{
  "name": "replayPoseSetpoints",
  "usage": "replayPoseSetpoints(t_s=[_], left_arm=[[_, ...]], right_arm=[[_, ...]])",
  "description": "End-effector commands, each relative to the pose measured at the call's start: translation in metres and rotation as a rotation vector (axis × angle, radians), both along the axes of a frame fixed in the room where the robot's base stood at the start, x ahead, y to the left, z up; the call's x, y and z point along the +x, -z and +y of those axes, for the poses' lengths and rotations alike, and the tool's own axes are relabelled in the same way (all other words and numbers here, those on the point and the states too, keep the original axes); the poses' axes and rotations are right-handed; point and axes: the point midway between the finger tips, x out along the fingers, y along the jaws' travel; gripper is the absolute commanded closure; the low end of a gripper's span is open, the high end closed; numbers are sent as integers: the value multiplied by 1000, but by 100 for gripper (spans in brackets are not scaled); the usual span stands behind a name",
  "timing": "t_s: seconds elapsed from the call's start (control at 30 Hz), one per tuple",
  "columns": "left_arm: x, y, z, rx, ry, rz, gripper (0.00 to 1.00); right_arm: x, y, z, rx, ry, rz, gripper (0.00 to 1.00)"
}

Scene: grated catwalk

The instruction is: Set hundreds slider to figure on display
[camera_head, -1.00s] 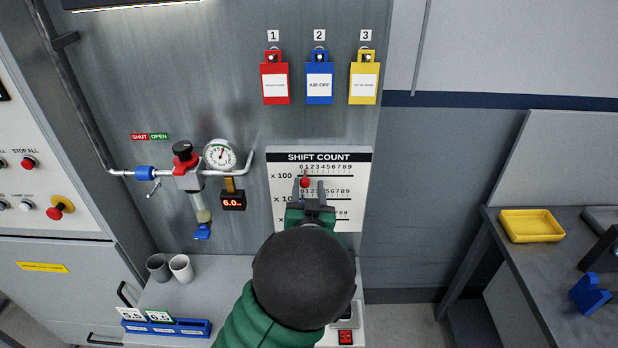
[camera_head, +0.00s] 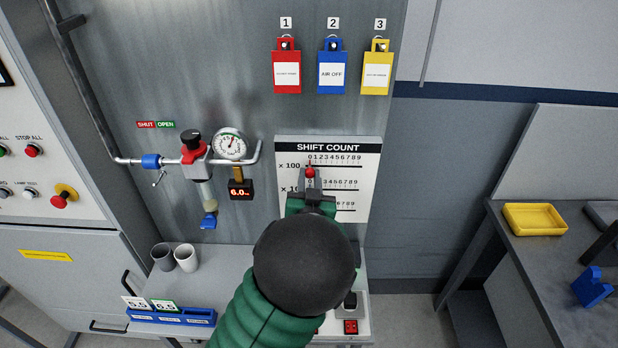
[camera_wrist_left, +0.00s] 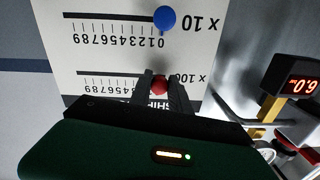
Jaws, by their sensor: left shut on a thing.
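The SHIFT COUNT board (camera_head: 372,165) is a white panel with digit rows 0 to 9. The red knob (camera_head: 310,172) of the x 100 row sits at the low-digit left end, near 0; the exact digit is hidden by my fingers. My left gripper (camera_head: 311,185) is shut on this red knob, which also shows between the fingertips in the left wrist view (camera_wrist_left: 160,86). A blue knob (camera_wrist_left: 164,18) sits at 0 on the x 10 row. The lowest row is mostly hidden by my arm. A small display (camera_head: 240,190) left of the board reads 6.0. My right gripper is not in view.
A gauge (camera_head: 230,144) and a red-handled valve (camera_head: 193,150) stand left of the board. Red, blue and yellow tags hang above. Two cups (camera_head: 186,257) and a blue holder (camera_head: 170,317) are on the ledge below. A yellow tray (camera_head: 535,219) lies on the right bench.

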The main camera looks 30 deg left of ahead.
Motion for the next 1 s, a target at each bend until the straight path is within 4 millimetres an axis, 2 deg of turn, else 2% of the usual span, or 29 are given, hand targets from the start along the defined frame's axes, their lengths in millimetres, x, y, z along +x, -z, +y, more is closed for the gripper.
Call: replayPoseSetpoints(t_s=[0.83,1.0], left_arm=[[0,-1,2,1,-6,-3,100],[9,-2,-13,1,-2,-6,100]], right_arm=[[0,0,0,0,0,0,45],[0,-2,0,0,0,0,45]])
